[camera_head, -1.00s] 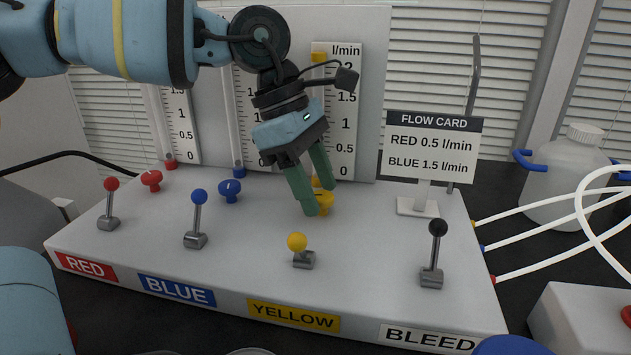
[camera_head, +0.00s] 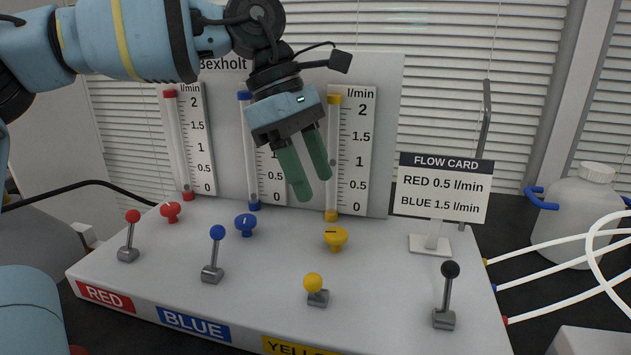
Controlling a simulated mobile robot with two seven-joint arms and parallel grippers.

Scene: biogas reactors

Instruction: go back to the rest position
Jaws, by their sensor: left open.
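My left gripper (camera_head: 312,186) is open and empty, its green fingers pointing down in front of the blue and yellow flow tubes. It hangs above and apart from the panel (camera_head: 270,275). The yellow knob (camera_head: 335,239) sits on the panel below and right of the fingertips. The blue knob (camera_head: 245,225) and red knob (camera_head: 171,211) are further left. The red lever (camera_head: 130,235), blue lever (camera_head: 215,252) and black lever (camera_head: 447,295) stand up; the yellow-balled lever (camera_head: 315,289) looks short from here. My right gripper is not in view.
A flow card (camera_head: 443,188) on a stand reads RED 0.5 l/min, BLUE 1.5 l/min. A white jug (camera_head: 580,215) with blue handles and white hoses (camera_head: 560,244) lie to the right. The gauge board (camera_head: 390,130) rises behind the panel.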

